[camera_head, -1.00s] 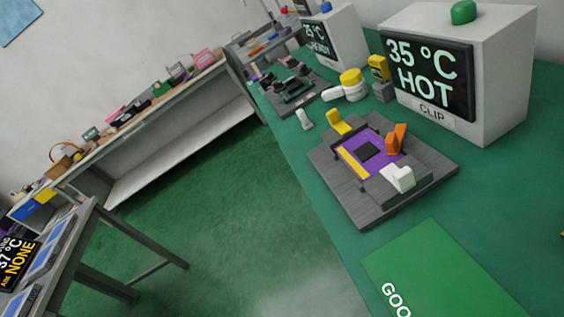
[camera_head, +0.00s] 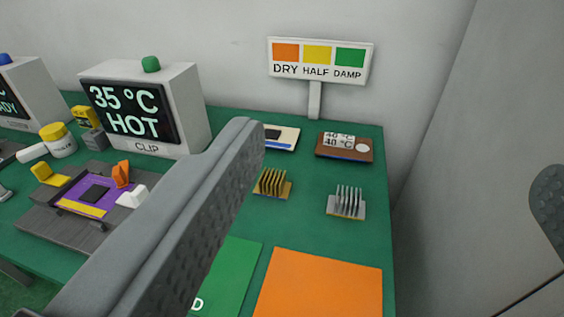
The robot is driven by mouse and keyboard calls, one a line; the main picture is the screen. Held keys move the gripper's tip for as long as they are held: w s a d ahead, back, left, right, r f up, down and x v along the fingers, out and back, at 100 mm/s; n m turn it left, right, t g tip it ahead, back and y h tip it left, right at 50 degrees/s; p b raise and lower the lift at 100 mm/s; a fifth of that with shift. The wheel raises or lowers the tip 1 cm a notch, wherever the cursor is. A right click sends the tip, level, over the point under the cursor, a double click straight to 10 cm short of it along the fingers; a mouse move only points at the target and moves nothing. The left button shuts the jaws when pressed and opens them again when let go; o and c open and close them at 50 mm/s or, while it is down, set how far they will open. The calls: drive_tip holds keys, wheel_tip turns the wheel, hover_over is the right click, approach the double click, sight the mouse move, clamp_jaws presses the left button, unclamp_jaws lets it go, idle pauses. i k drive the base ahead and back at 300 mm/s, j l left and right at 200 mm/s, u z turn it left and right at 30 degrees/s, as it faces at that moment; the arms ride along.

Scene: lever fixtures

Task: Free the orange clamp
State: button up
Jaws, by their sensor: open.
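The orange clamp (camera_head: 121,174) stands raised at the back edge of a purple board (camera_head: 85,192) in a dark grey fixture (camera_head: 45,221), at the left. A yellow clamp (camera_head: 48,174) is at the fixture's back left, and a white clamp (camera_head: 132,196) is at its right side. A dark square chip (camera_head: 95,193) sits on the board. My gripper (camera_head: 397,165) is open and empty. One grey finger crosses the middle of the view, right of the fixture and apart from the clamp; the other shows at the right edge. The finger hides the fixture's lower right.
A white box (camera_head: 195,110) reading "35 °C HOT" and "CLIP" stands behind the fixture. Gold (camera_head: 272,184) and silver (camera_head: 346,204) heat sinks, an orange mat (camera_head: 320,285) and a green mat (camera_head: 233,275) lie on the right. A DRY/HALF/DAMP sign (camera_head: 320,60) stands behind.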

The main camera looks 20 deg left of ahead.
sight(121, 173)
drive_tip(key=u, duration=1.2)
